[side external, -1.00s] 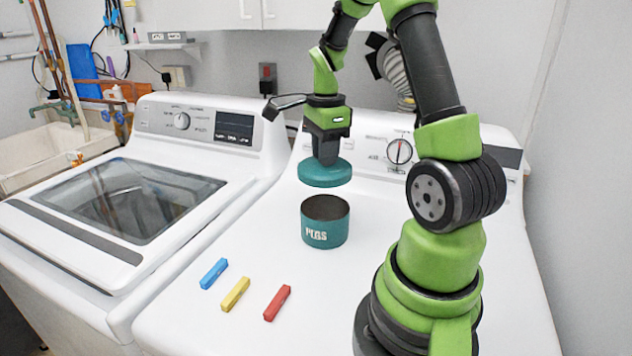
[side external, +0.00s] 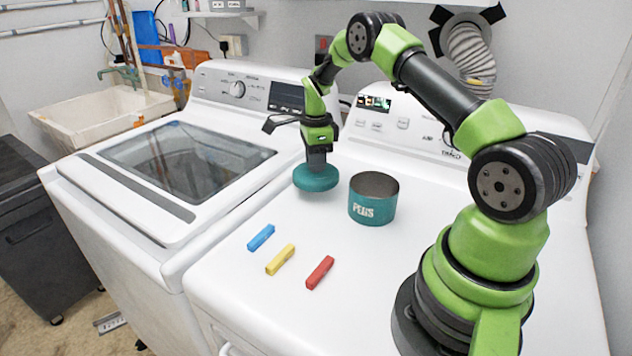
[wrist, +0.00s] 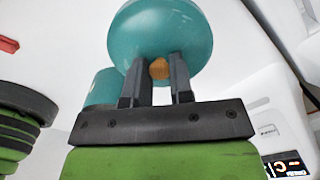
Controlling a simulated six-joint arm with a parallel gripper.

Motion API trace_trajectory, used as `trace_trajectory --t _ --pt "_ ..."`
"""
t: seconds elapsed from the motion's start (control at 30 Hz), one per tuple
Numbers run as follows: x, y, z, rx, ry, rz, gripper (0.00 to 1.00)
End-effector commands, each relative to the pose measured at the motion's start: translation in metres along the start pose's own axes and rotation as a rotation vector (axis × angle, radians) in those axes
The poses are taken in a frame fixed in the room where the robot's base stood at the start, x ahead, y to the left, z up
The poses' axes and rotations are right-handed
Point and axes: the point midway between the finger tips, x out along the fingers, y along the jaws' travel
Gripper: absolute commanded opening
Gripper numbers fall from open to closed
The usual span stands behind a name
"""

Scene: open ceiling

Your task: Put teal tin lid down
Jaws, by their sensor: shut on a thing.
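The teal tin lid (side external: 316,180) is a round disc with a small wooden knob (wrist: 159,69). My gripper (side external: 316,164) is shut on that knob, and the lid hangs level below the fingers. In the side view the lid is low over the white machine top, left of the tin; I cannot tell whether it touches the surface. The open teal tin (side external: 372,212) with white lettering stands upright on the machine top, apart from the lid. In the wrist view the tin (wrist: 100,92) shows partly behind the lid.
Blue (side external: 261,237), yellow (side external: 280,259) and red (side external: 320,272) sticks lie in front of the tin. A glass-lidded washer (side external: 185,160) stands to the left across a gap. The control panel (side external: 400,120) rises behind. The machine top around the sticks is clear.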

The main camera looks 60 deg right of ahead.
Motion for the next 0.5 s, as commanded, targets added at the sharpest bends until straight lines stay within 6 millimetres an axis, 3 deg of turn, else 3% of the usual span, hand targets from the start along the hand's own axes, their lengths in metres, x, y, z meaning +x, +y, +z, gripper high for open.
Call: trace_trajectory --t 0.33,0.5 --pt "0.045 0.0 0.0 0.001 0.0 0.002 0.0" --pt "0.051 0.0 0.0 0.0 -0.001 -0.002 0.0"
